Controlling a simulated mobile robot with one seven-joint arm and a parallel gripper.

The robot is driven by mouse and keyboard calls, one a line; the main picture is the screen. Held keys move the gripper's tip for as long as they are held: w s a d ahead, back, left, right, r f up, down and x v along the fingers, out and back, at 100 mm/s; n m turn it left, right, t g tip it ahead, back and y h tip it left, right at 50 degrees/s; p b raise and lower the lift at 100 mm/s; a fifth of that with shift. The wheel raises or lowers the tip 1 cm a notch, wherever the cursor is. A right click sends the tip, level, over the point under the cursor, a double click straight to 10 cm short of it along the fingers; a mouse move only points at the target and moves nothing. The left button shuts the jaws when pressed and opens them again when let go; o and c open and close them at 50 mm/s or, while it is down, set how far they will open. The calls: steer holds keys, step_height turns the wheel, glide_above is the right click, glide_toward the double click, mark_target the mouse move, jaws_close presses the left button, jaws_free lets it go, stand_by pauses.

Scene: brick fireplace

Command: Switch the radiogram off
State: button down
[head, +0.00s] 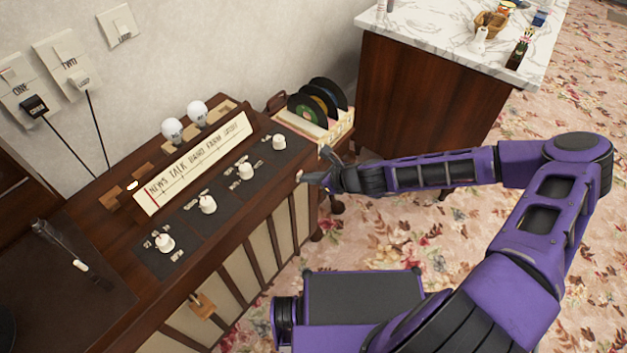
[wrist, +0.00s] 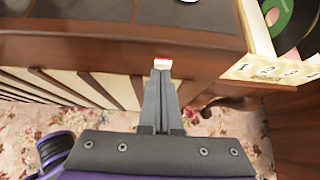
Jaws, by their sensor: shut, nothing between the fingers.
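The radiogram (head: 235,215) is a dark wooden cabinet along the wall, with a slanted cream dial (head: 195,165) and a row of white knobs; the nearest knob (head: 165,242) and the far knob (head: 279,142) are at its ends. My gripper (head: 312,178) is at the far right end of the cabinet's front edge. In the wrist view my gripper (wrist: 161,80) is shut and empty, its fingers pointing at the wooden front. A small red-and-white piece (wrist: 162,63) shows right at the fingertips; I cannot tell whether they touch it.
A record rack (head: 335,130) stands beyond the radiogram's right end. A marble-topped counter (head: 460,45) is behind it, carrying small items. Wall switches (head: 70,62) with cables are at the left. Flowered carpet (head: 400,240) lies in front of the cabinet.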

steer(key=shift+w+a+r, duration=0.15)
steer(key=shift+w+a, duration=0.1)
steer(key=shift+p, duration=0.3)
steer(key=shift+r+p, duration=0.7)
steer(key=shift+r, duration=0.1)
steer(key=shift+d, duration=0.15)
